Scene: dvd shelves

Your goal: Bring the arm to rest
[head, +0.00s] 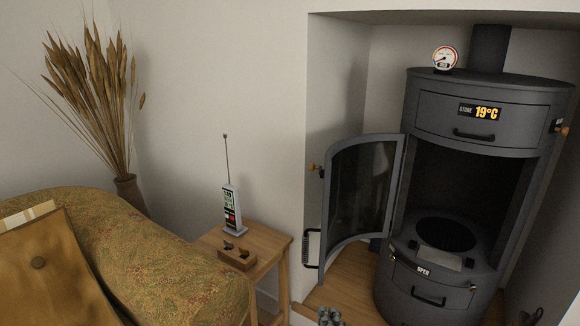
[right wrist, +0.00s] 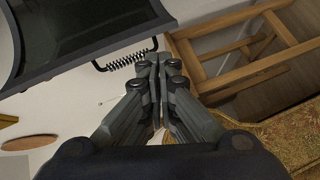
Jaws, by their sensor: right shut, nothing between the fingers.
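My right gripper (head: 329,315) shows only in part at the bottom edge of the head view, in front of the stove and right of the small table. In the right wrist view my right gripper (right wrist: 155,62) is shut, its fingers together with nothing between them. It points toward the coiled door handle (right wrist: 126,62), which appears just beyond the fingertips; I cannot tell the gap. The same coiled handle (head: 312,248) is on the open stove door. My left gripper is not in view.
The dark stove (head: 475,105) has its glass door (head: 355,190) swung open to the left. A wooden side table (head: 270,248) holds a radio-like device (head: 232,210) and a small wooden block (head: 237,260). A patterned armchair (head: 150,245) stands at left, before dried stalks (head: 90,85).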

